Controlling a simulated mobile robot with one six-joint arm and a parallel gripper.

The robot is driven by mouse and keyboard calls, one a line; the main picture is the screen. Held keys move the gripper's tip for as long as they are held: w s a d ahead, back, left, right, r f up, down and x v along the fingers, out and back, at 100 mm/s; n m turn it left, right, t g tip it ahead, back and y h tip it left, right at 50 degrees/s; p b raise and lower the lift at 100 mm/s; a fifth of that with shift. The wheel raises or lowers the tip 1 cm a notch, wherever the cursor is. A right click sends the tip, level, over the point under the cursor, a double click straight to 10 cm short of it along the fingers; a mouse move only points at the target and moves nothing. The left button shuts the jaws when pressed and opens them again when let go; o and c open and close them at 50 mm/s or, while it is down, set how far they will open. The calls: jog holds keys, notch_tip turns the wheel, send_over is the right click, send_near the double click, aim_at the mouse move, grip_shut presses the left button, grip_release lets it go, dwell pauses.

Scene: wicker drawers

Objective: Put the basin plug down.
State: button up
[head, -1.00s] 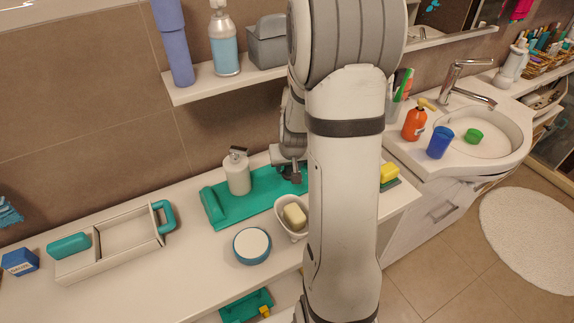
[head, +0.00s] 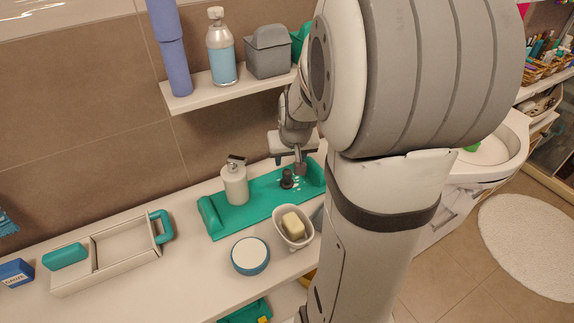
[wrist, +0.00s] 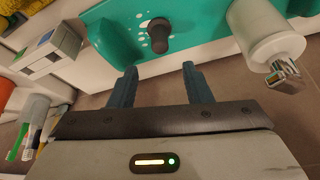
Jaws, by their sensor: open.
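The basin plug (head: 287,178) is a small dark knobbed piece standing on the green tray (head: 228,219), to the right of the soap dispenser (head: 235,184). In the wrist view the plug (wrist: 159,32) stands on the tray by the drain holes, past my fingertips. My gripper (wrist: 160,72) is open, with nothing between its two fingers, and is apart from the plug. In the head view it is just behind and above the plug, partly hidden by my own wrist. The dispenser (wrist: 268,32) is at the right in the wrist view.
A soap dish (head: 294,234) with a soap bar and a round blue-rimmed tin (head: 250,256) stand in front of the tray. A shelf (head: 205,92) with bottles and a grey box (head: 268,52) hangs above. An open caddy (head: 110,262) is at the left. Clear counter lies between.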

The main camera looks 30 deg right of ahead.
jog(key=s+a+r+n+g+y, duration=0.1)
jog(key=s+a+r+n, duration=0.2)
jog(key=s+a, duration=1)
notch_tip(320, 180, up, 3)
jog(key=s, duration=0.3)
jog(key=shift+a+g, duration=0.25)
jog(key=shift+g, duration=0.05)
